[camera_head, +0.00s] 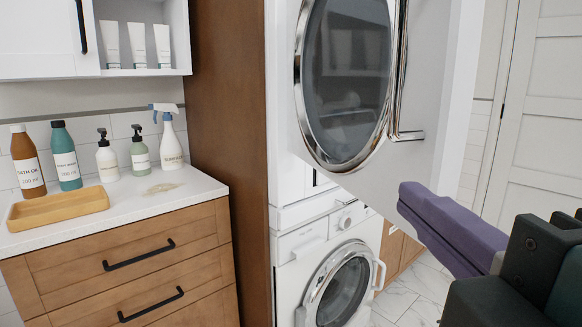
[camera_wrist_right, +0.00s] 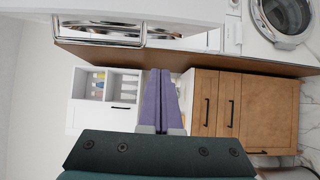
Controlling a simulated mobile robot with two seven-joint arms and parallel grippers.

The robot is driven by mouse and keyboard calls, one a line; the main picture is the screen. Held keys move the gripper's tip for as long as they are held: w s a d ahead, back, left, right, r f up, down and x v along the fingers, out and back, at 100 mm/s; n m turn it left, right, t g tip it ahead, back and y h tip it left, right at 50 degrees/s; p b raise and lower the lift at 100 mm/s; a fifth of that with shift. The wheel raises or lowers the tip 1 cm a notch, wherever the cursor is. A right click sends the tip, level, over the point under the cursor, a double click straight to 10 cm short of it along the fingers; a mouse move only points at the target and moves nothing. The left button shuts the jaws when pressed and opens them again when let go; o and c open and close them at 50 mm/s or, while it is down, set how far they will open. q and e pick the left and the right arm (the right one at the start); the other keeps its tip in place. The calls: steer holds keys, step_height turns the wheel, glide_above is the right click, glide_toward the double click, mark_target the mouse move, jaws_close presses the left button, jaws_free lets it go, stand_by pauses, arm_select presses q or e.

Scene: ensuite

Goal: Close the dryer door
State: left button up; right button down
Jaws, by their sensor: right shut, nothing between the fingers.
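The dryer door (camera_head: 440,95) is in the upper right of the head view, white with a round dark window (camera_head: 347,75) in a chrome ring. A chrome bar handle (camera_head: 399,70) runs along its right part. The door stands out from the stack at an angle, ajar. My right gripper (camera_head: 402,198) is shut and empty, its purple fingers below and right of the handle, near the panel's lower edge; I cannot tell if they touch it. In the right wrist view the fingers (camera_wrist_right: 160,75) point away below the chrome handle (camera_wrist_right: 100,32). My left gripper is not in view.
A washer (camera_head: 340,280) stands below the dryer. A tall wooden panel (camera_head: 228,110) separates them from a counter (camera_head: 130,200) with bottles and a wooden tray (camera_head: 58,207). A white panelled door (camera_head: 545,110) is at the right. Tiled floor shows at bottom right.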

mark_target(419, 174)
steer(key=w, duration=0.2)
steer(key=w+d+p, duration=0.1)
steer(key=w, duration=0.2)
steer(key=w+d, duration=0.1)
steer(key=w, duration=0.1)
steer(key=shift+w+d, duration=0.25)
steer(key=shift+w, duration=0.1)
steer(key=shift+w+d, duration=0.15)
steer(key=shift+d, duration=0.45)
